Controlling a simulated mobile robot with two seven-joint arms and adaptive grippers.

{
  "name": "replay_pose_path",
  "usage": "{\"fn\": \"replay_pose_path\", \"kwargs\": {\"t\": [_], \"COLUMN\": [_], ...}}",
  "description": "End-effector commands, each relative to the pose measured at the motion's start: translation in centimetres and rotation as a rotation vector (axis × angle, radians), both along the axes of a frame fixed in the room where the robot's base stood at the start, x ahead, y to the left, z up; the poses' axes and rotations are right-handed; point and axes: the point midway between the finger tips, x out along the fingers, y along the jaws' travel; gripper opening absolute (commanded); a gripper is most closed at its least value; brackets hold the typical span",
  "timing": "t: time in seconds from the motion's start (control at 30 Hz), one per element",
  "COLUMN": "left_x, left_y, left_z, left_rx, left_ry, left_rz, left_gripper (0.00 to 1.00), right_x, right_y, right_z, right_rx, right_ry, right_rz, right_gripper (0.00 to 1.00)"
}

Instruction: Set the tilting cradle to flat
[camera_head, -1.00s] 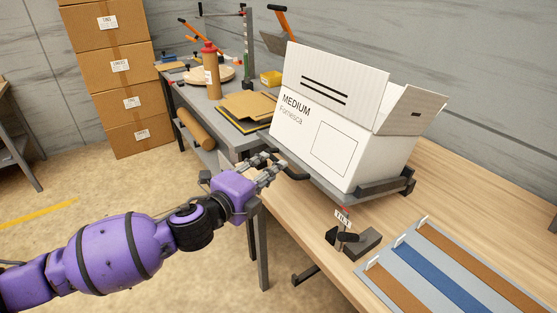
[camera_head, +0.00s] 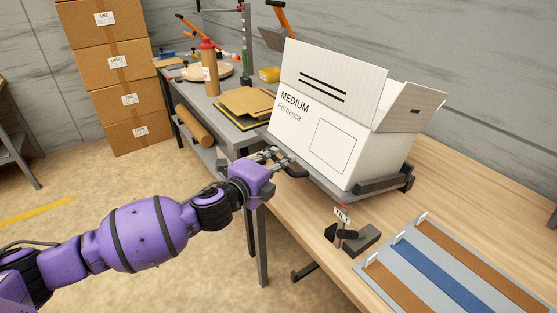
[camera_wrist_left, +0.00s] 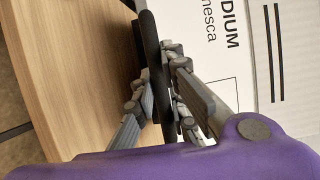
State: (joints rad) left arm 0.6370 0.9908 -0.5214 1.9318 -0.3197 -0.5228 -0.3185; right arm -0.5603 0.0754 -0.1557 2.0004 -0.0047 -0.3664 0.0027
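The tilting cradle (camera_head: 345,196) is a dark grey plate with black end stops at the bench's edge. It looks tilted against the bench top. A white box marked MEDIUM (camera_head: 335,145) stands on it with its flaps up. The cradle's black bar handle (camera_head: 296,172) sticks out at its left side and shows in the left wrist view (camera_wrist_left: 152,50). My left gripper (camera_head: 281,157) is at this handle, one finger on each side of the bar in the left wrist view (camera_wrist_left: 160,75). Firm contact cannot be told. My right gripper is out of view.
A small tilt label (camera_head: 342,214) and black clamp-like block (camera_head: 362,241) sit below the cradle. A striped panel (camera_head: 440,270) lies at the lower right of the wooden bench. A grey side table (camera_head: 235,133) holds a bottle and cardboard sheets. Stacked cartons (camera_head: 115,70) stand behind.

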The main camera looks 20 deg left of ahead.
Motion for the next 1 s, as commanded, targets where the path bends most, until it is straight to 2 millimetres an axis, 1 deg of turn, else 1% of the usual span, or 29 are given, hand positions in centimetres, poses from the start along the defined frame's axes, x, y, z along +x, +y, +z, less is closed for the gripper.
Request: {"fn": "replay_pose_path", "kwargs": {"t": [0.03,0.23,0.33,0.37,0.47,0.5,0.6,0.7,0.83,1.0], "left_x": [0.1,0.2,0.1,0.1,-0.3,-0.4,-0.8,-1.1,-1.2,-1.5], "left_y": [0.0,0.0,-0.1,-0.1,-0.2,-0.1,0.2,0.3,0.5,0.8], "left_z": [0.6,0.8,0.3,-0.1,-2.2,-3.1,-5.0,-6.4,-7.8,-9.9], "left_rx": [-0.002,-0.002,-0.010,-0.014,-0.040,-0.051,-0.078,-0.101,-0.128,-0.150], "left_ry": [-0.009,-0.012,-0.015,-0.017,-0.031,-0.042,-0.072,-0.100,-0.137,-0.171], "left_rz": [-0.002,-0.002,-0.002,-0.003,-0.006,-0.005,-0.004,-0.005,-0.005,-0.003], "left_gripper": [0.00,0.00,0.00,0.00,0.00,0.00,0.00,0.00,0.00,0.00], "right_x": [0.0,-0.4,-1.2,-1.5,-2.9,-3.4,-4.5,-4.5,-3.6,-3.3], "right_y": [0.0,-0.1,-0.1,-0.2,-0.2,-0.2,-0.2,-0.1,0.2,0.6], "right_z": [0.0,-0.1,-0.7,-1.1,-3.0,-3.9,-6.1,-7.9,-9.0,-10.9], "right_rx": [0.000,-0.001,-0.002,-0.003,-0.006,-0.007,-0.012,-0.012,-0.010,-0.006], "right_ry": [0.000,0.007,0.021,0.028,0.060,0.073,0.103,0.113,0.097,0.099], "right_rz": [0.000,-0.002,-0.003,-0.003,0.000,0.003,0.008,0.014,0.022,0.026], "right_gripper": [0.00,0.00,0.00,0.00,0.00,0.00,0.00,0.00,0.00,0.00]}}
